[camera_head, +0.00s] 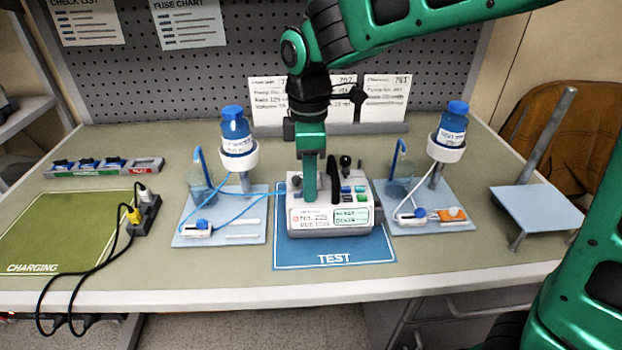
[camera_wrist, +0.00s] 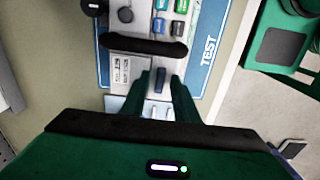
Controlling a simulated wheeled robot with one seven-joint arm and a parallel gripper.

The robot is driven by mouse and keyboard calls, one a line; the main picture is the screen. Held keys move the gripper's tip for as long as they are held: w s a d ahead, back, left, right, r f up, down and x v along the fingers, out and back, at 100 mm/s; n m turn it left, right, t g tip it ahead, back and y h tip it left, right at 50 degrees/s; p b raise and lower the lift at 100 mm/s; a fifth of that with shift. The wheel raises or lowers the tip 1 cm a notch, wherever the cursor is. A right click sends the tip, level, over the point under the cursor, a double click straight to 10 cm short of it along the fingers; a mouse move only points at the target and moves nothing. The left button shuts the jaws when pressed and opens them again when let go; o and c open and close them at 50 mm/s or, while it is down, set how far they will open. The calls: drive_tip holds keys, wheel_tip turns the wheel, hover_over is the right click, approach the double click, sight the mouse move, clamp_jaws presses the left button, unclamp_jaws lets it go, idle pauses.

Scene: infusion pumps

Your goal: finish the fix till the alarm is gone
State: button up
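The infusion pump (camera_head: 330,216) stands on the blue TEST mat (camera_head: 335,256), its front label and small screen facing me; the screen text is too small to read. My gripper (camera_head: 310,196) points down over the pump's left part. The pump's black handle (camera_wrist: 145,46) lies just beyond the fingertips. A blue tube (camera_head: 245,207) runs from the left drip stand (camera_head: 252,234) to the pump's left side.
A right drip stand (camera_head: 450,222) holds a blue-capped bottle (camera_head: 453,128) and an orange clip (camera_head: 447,215). A fuse tray (camera_head: 104,167), a green charging mat (camera_head: 50,245) and a power strip (camera_head: 146,215) with plugs lie left. Cards (camera_head: 385,98) stand behind the pump.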

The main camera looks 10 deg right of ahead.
clamp_jaws()
drive_tip(key=shift+d, duration=0.25)
drive_tip(key=shift+a, duration=0.2)
drive_tip(key=shift+m, duration=0.4)
drive_tip(key=m, duration=0.6)
drive_tip(key=shift+w+m, duration=0.1)
drive_tip(key=shift+m, duration=0.2)
drive_tip(key=m, duration=1)
drive_tip(key=shift+d+m, duration=0.1)
drive_tip(key=shift+m, duration=0.3)
